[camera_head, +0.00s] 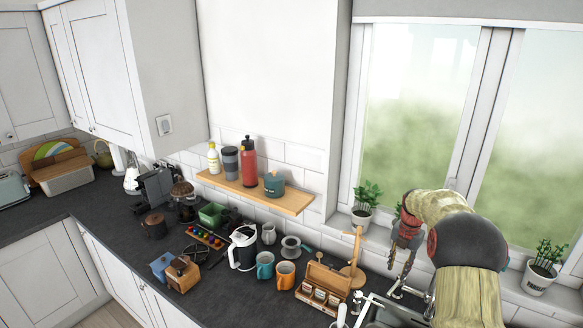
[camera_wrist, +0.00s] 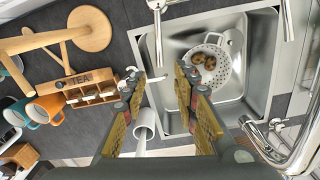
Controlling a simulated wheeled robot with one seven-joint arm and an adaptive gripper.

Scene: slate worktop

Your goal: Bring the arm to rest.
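My gripper (camera_wrist: 159,80) is open in the wrist view, its two fingers apart with nothing between the tips. It is above the worktop and the left edge of the sink (camera_wrist: 256,62). In the head view my gripper (camera_head: 404,240) hangs at the right, in front of the window, with my arm bent above it. The fingers are small there and partly overlap.
A white colander (camera_wrist: 216,50) with brown round items is in the sink. A wooden tea box (camera_head: 322,288), a wooden mug stand (camera_head: 354,262) and orange (camera_head: 286,274) and teal mugs (camera_head: 265,265) stand left of my gripper. A potted plant (camera_head: 364,207) is on the sill. A tap rises by the sink.

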